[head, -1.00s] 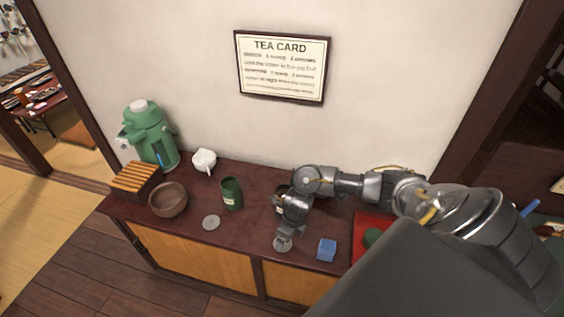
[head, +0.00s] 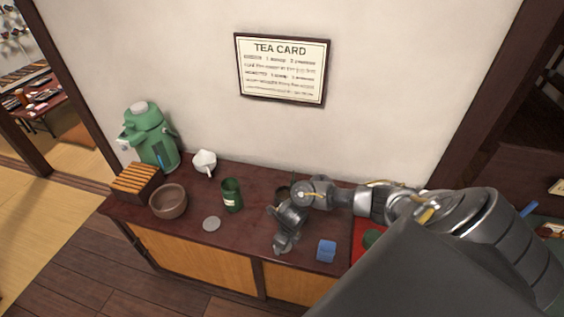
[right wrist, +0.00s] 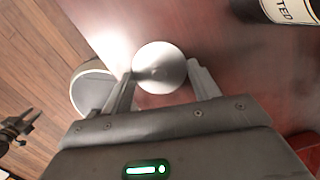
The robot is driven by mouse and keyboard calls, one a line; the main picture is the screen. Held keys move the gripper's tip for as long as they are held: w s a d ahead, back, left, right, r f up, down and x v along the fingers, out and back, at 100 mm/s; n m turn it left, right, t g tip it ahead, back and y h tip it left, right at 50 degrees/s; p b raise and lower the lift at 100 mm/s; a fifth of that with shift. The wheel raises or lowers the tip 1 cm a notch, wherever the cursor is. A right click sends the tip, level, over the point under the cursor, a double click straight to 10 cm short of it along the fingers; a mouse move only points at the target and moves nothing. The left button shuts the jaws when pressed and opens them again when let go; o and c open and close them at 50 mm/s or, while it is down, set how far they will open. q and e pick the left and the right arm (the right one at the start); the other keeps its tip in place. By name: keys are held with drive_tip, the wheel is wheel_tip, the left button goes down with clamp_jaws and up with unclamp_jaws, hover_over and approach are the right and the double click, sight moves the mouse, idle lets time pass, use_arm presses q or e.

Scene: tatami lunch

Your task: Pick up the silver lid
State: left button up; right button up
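A round silver lid (right wrist: 158,67) with a small centre knob lies between my right gripper's (right wrist: 161,72) two fingers in the right wrist view. The fingers are apart on either side of it; the left finger is very close to its rim, and a small gap shows at the right. In the head view my right gripper (head: 283,248) is low over the counter's front and mostly hides this lid. Another flat silver disc (head: 211,223) lies left of it, in front of the green canister (head: 231,195).
The dark red counter (head: 247,230) carries a blue block (head: 326,250) just right of my gripper and a red tray (head: 358,240) beyond. A labelled canister (right wrist: 290,10) is close behind. A brown bowl (head: 168,201), white pot (head: 204,161) and green dispenser (head: 150,138) stand left.

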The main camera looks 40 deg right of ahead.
drive_tip(key=shift+r, duration=0.1)
idle(0.3)
drive_tip(key=shift+r, duration=0.25)
wheel_tip(320, 180, up, 2)
drive_tip(key=shift+w+r, duration=0.1)
drive_tip(key=s+a+r+p, duration=0.1)
drive_tip(key=s+a+r, duration=0.1)
drive_tip(key=a+r, duration=0.1)
drive_tip(key=s+a+r+p, duration=0.2)
drive_tip(key=a+r, duration=0.1)
drive_tip(key=a, duration=0.2)
drive_tip(key=s+a+r+p, duration=0.1)
drive_tip(key=a+r, duration=0.3)
drive_tip(key=a, duration=0.1)
drive_tip(key=shift+s, duration=0.4)
